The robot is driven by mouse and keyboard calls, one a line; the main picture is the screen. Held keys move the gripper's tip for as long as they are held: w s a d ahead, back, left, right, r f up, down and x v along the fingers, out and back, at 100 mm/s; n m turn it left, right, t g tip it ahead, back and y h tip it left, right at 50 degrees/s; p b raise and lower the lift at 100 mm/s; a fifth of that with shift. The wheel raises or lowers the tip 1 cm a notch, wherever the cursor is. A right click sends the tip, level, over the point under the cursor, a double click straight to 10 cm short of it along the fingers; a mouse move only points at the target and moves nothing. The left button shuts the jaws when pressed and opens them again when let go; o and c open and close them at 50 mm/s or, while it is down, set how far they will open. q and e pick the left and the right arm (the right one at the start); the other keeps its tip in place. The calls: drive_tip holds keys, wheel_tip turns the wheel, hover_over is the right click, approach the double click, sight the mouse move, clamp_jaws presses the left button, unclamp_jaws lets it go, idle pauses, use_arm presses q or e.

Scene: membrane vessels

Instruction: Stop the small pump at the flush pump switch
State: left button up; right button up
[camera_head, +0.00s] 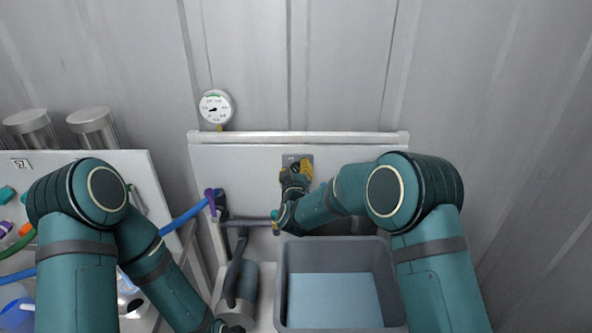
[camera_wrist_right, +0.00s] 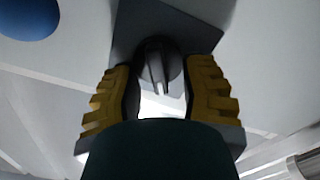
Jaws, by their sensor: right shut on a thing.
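The flush pump switch is a dark grey plate with a knob (camera_wrist_right: 156,62) on the pale panel. In the head view its plate (camera_head: 305,158) shows just above my right gripper (camera_head: 295,172). A grey cylindrical body (camera_head: 247,285), perhaps the small pump, is low beside the tub. My left arm runs down to the bottom edge, and its fingers do not show.
A grey tub (camera_head: 282,285) with a pale blue inside stands below my right forearm. A round gauge (camera_head: 216,107) is above the panel's top rail (camera_head: 300,137). A blue hose (camera_head: 185,216) with a purple handle (camera_head: 210,200) runs at the left.

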drive_tip(key=shift+d, duration=0.1)
drive_tip(key=o, duration=1.2)
drive_tip(key=shift+w, duration=0.1)
drive_tip(key=shift+s, duration=0.2)
drive_tip(key=s, duration=1.1)
drive_tip(key=shift+s, duration=0.35)
drive_tip(key=shift+f, duration=0.1)
